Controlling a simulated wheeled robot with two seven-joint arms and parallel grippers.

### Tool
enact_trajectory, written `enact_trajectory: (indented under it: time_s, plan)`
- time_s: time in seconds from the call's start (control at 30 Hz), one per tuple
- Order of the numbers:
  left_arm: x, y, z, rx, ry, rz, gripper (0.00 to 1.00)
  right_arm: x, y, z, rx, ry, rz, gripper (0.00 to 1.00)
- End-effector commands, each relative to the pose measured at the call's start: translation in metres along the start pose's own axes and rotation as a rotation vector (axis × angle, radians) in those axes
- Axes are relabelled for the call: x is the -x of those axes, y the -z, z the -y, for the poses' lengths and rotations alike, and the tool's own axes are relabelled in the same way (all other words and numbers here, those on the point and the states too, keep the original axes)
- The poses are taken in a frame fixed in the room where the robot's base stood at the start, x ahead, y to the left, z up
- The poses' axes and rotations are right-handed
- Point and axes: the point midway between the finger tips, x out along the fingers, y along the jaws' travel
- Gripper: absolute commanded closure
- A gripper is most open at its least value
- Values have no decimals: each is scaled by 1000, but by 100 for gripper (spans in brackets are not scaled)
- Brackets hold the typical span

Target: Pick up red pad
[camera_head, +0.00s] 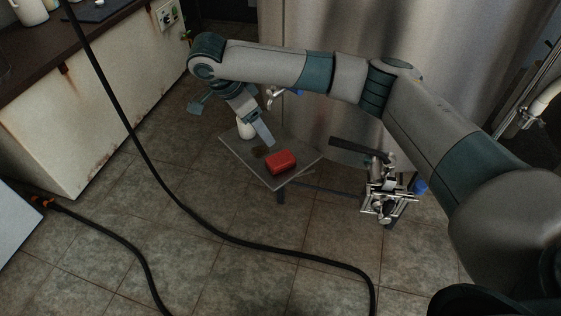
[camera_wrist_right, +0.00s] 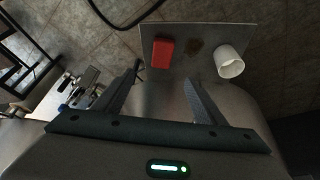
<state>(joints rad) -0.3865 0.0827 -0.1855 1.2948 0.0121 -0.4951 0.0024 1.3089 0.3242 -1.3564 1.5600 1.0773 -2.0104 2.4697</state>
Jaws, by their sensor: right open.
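A red pad (camera_head: 281,162) lies on the front part of a small grey table (camera_head: 306,164). In the wrist view the red pad (camera_wrist_right: 163,52) lies flat on the grey plate, beyond the fingertips and roughly between them. My right gripper (camera_head: 265,138) hangs above the table, up and left of the pad in the head view. Its jaws (camera_wrist_right: 162,80) are open and empty, apart from the pad. My left gripper does not show.
A white cup (camera_wrist_right: 229,60) stands on the table near a brown stain. Metal fittings (camera_head: 384,190) stand right of the table. A black hose (camera_head: 190,212) crosses the floor. A steel tank wall (camera_head: 300,25) rises behind. A counter (camera_head: 90,95) stands left.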

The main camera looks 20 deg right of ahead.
Motion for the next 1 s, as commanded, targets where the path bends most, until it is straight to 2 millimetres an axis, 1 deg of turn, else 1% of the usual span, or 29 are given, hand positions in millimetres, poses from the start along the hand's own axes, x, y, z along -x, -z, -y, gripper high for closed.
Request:
enact_trajectory:
  time_s: [0.17,0.5,0.6,0.77,1.0]
  plan:
    - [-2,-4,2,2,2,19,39,-24,-1,-1,-1,-4,1,35]
    - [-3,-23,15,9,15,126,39,-87,-2,-1,-1,-3,2,35]
    - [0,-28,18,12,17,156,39,-101,-2,0,-1,-3,1,35]
    - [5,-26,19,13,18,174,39,-115,-1,0,-1,-1,0,35]
    - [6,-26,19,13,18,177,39,-117,0,0,0,0,0,35]
